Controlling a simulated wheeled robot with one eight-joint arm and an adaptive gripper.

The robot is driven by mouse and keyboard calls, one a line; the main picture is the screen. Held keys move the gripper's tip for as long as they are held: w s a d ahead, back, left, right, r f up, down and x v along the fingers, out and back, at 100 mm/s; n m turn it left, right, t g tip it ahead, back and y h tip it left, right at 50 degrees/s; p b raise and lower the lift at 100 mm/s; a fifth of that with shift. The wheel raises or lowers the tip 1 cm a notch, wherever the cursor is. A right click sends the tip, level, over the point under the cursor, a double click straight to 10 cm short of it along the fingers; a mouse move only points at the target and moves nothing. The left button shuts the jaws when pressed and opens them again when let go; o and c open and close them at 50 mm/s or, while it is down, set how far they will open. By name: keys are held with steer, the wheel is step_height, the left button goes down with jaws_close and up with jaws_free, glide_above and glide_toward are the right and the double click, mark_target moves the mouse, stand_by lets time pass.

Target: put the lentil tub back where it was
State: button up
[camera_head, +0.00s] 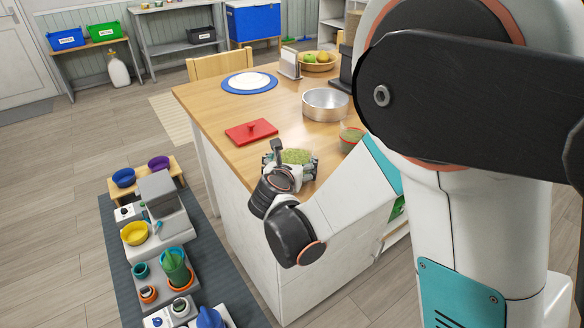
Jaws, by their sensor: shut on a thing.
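The lentil tub (298,156) shows as an open tub with green contents at the near left edge of the wooden-topped counter (215,101). My gripper (291,168) is shut on it. The gripper and wrist hide most of the tub's side, so I cannot tell whether its base touches the counter top. A red flat board or lid with a small knob (251,132) lies just behind it to the left.
A bowl with green contents (350,138) stands to the right, partly hidden by my arm. A metal bowl (325,103), a blue-rimmed plate (249,82) and a fruit bowl (318,62) stand farther back.

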steer(key=o, duration=1)
steer(key=shift+s+a+r, duration=0.1)
steer(key=shift+s+r, duration=0.15)
steer(key=shift+s, duration=0.1)
steer(key=p+v, duration=0.3)
steer(key=v, duration=0.8)
steer(key=shift+s+r+p, duration=0.1)
steer(key=shift+s+p, duration=0.05)
steer(key=shift+p, duration=0.25)
